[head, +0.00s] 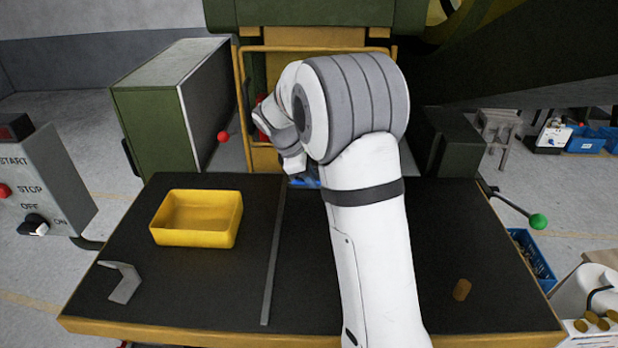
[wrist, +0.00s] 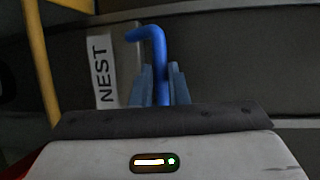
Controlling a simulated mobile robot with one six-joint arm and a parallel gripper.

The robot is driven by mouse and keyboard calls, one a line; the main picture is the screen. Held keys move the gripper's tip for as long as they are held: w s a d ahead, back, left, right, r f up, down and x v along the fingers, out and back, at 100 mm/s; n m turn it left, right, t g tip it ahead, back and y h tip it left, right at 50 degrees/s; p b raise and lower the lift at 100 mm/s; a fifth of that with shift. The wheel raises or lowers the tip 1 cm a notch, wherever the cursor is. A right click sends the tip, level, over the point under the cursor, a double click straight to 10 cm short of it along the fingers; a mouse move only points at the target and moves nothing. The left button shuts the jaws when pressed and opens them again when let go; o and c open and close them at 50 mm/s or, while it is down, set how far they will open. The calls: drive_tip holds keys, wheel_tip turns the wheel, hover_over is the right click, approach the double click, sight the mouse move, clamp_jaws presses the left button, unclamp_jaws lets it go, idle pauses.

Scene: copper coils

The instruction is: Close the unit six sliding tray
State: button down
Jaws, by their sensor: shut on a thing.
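My gripper (wrist: 161,78) is shut on a blue bent handle (wrist: 150,35) in the wrist view. The handle rises between the two fingers and hooks to the left at its top. A grey block with a white NEST label (wrist: 103,72) is just left of it. The sliding tray cannot be made out clearly, and I cannot tell how far out it is. In the head view my arm covers most of the press opening, and the fingers are hidden. A small bit of blue (head: 305,183) shows below my wrist.
A yellow bin (head: 197,218) and a grey angled piece (head: 122,282) are on the dark table (head: 210,290). A copper-brown cylinder (head: 461,290) lies at the right. A yellow guard frame (head: 240,90) stands behind my arm. A green-knobbed lever (head: 520,212) sticks out at the right.

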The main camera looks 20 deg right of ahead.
drive_tip(key=shift+w+d+r, duration=0.1)
drive_tip(key=shift+w+r, duration=0.15)
drive_tip(key=c, duration=1.4)
unclamp_jaws()
drive_tip(key=shift+f, duration=0.15)
drive_tip(key=b+v, duration=0.1)
drive_tip(key=v, duration=0.6)
drive_tip(key=shift+r, duration=0.4)
